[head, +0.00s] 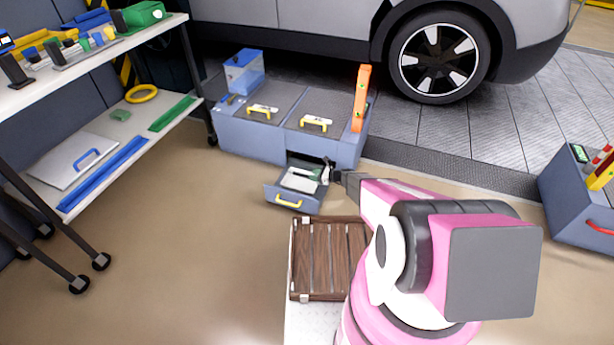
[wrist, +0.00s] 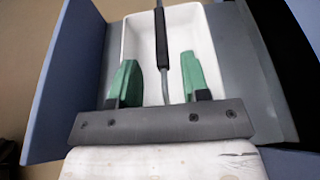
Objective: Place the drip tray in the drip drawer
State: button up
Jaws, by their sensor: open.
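The white drip tray (head: 301,183) lies inside the open drip drawer (head: 291,199) at the front of the low blue-grey cabinet. In the wrist view the tray (wrist: 137,42) shows between the drawer's blue-grey walls (wrist: 74,70). A bar with a black grip (wrist: 161,42) runs above the tray. My gripper (head: 326,172) is over the right side of the drawer. In the wrist view my gripper (wrist: 157,72) has its green fingers apart, one on each side of the bar, with gaps to it. The tray's near end is hidden behind the gripper.
The cabinet (head: 240,134) has yellow handles, a blue box (head: 243,72) and an orange upright piece (head: 361,98) on top. A wooden slatted crate (head: 328,258) stands in front of the drawer. A shelf cart (head: 110,148) is at left, a blue-grey case (head: 575,200) at right.

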jog(key=s+d+r+n+g+h, duration=0.1)
jog(key=s+d+r+n+h, duration=0.3)
jog(key=s+r+n, duration=0.3)
jog(key=s+d+r+n+g+h, duration=0.2)
jog(key=s+d+r+n+h, duration=0.3)
jog(key=s+r, duration=0.9)
jog(key=s+d+r+n+g+h, duration=0.2)
jog(key=s+d+r+n+h, duration=0.2)
jog(key=r, duration=1.6)
jog(key=s+d+n, duration=0.3)
jog(key=s+n, duration=0.3)
jog(key=s, duration=0.1)
jog(key=shift+r+h, duration=0.2)
jog(key=shift+h, duration=0.2)
jog(key=shift+d, duration=0.1)
